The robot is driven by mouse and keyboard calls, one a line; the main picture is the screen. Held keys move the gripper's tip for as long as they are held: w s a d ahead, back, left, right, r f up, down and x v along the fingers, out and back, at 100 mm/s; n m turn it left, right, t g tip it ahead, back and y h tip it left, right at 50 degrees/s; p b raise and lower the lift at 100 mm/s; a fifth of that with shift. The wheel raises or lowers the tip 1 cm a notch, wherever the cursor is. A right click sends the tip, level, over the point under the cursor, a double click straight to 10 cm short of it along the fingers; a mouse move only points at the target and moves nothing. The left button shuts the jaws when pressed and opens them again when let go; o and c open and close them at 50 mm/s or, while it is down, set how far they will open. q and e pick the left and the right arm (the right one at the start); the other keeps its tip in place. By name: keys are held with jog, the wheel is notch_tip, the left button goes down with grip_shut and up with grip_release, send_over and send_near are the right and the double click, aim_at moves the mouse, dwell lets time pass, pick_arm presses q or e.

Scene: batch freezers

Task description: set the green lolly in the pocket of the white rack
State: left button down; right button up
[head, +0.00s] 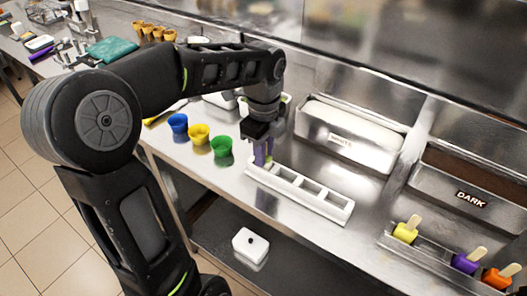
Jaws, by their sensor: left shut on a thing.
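The white rack (343,213) is a long narrow block with a row of square pockets, lying on the steel counter. My left gripper (262,150) points down over the rack's far left end. It is shut on the green lolly (269,159), of which only a small sliver shows between and below the fingers. The lolly is at the end pocket, but I cannot tell how deep it sits or whether it touches the rack. The other pockets in the row look empty. My right gripper is not in view.
Blue (178,123), yellow (199,134) and green (222,146) cups stand left of the rack. Steel tubs of white (340,141) and dark mix (466,195) stand behind. Yellow (406,232), purple (466,262) and orange (498,278) lollies stand in a metal holder at right.

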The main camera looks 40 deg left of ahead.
pick_arm(q)
jog(key=shift+f, duration=0.2)
dwell(0.5)
jog(key=c, duration=1.2)
grip_release()
jog(key=shift+c, duration=0.2)
notch_tip(320, 180, up, 8)
jog(key=shift+f, duration=0.1)
